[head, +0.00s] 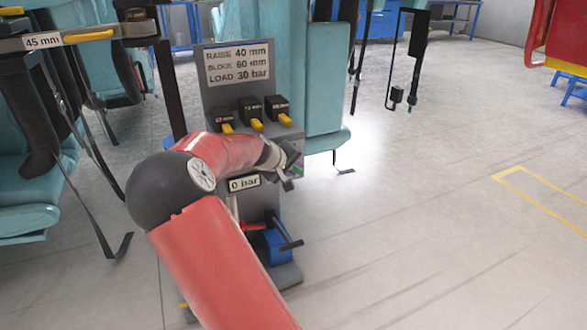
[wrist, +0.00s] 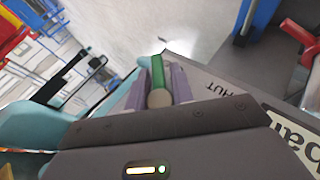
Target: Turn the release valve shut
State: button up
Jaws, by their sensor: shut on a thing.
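In the head view my gripper (head: 292,172) is at the right side of the grey stand (head: 225,98), just right of the "0 bar" label (head: 244,183). The lever is mostly hidden there by my gripper. Its exact angle is hard to tell.
The stand carries a sign reading raise 40 mm, block 60 mm, load 30 bar (head: 238,64) and three black blocks with yellow tabs (head: 257,124). A blue jack (head: 275,246) with a dark bar sits low. Teal seats (head: 25,190) crowd the left; the right floor is open.

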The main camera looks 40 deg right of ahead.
jog(key=shift+y+p, duration=0.35)
jog(key=shift+y, duration=0.05)
jog(key=m+y+p, duration=0.1)
jog(key=y, duration=0.1)
jog(key=shift+a+f+t+y, duration=0.1)
jog(key=shift+a+t+y, duration=0.05)
jog(key=shift+t+y, duration=0.2)
jog(key=shift+w+a+m+t+y+b, duration=0.1)
jog(key=shift+a+m+t+y+b, duration=0.4)
jog(key=shift+y, duration=1.65)
jog(key=shift+w+a+m+t+y+b, duration=0.15)
jog(key=shift+a+m+t+y+b, duration=0.35)
jog(key=shift+y, duration=1.65)
jog(key=shift+w+a+m+t+y+b, duration=0.1)
jog(key=shift+a+m+t+y+b, duration=0.4)
jog(key=shift+y, duration=1.65)
jog(key=shift+a, duration=0.1)
jog(key=o, duration=0.7)
jog(key=shift+t, duration=0.25)
